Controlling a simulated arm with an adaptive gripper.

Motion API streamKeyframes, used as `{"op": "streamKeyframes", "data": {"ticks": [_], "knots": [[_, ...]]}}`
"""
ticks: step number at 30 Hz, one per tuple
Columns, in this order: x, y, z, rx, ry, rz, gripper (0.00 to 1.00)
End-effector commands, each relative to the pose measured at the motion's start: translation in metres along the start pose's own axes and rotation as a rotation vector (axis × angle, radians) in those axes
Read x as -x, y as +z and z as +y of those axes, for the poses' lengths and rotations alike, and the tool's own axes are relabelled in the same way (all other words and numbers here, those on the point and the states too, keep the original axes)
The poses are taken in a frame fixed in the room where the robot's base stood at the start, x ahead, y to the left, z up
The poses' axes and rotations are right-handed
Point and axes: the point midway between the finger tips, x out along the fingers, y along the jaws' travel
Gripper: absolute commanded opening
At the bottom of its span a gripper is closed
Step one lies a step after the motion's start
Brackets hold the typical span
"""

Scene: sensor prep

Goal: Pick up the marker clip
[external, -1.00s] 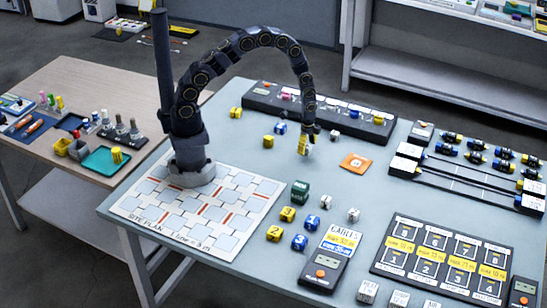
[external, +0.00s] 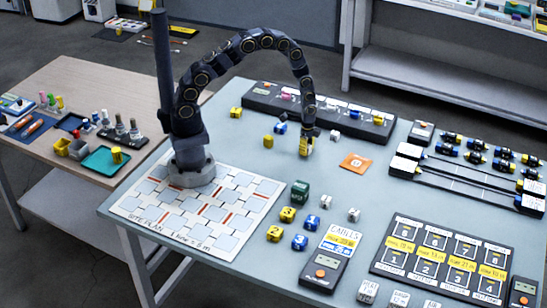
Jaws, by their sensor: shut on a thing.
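My gripper (external: 307,138) hangs over the middle-back of the grey-blue table and points down. It is shut on a small yellow piece (external: 304,147), which I take to be the marker clip. The piece is low, at or close above the tabletop; I cannot tell whether it touches. The fingers are small and partly hide the piece.
A yellow block (external: 268,140) and a blue piece (external: 280,128) lie left of my gripper. A white cube (external: 334,135) and an orange square (external: 355,162) lie to its right. A long black tray (external: 262,98) stands behind. A green block (external: 300,192) stands in front.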

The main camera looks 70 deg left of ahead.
Motion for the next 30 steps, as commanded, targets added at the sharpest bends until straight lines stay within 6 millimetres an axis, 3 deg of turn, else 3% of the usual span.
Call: {"op": "streamKeyframes", "data": {"ticks": [7, 17, 24, 30], "knots": [[0.031, -0.001, -0.001, 0.000, -0.004, 0.004, 0.06], [0.093, 0.035, 0.042, 0.000, -0.002, 0.001, 0.06], [0.113, 0.069, 0.081, -0.001, 0.000, 0.000, 0.06], [0.124, 0.084, 0.100, 0.001, -0.001, 0.001, 0.06]]}}
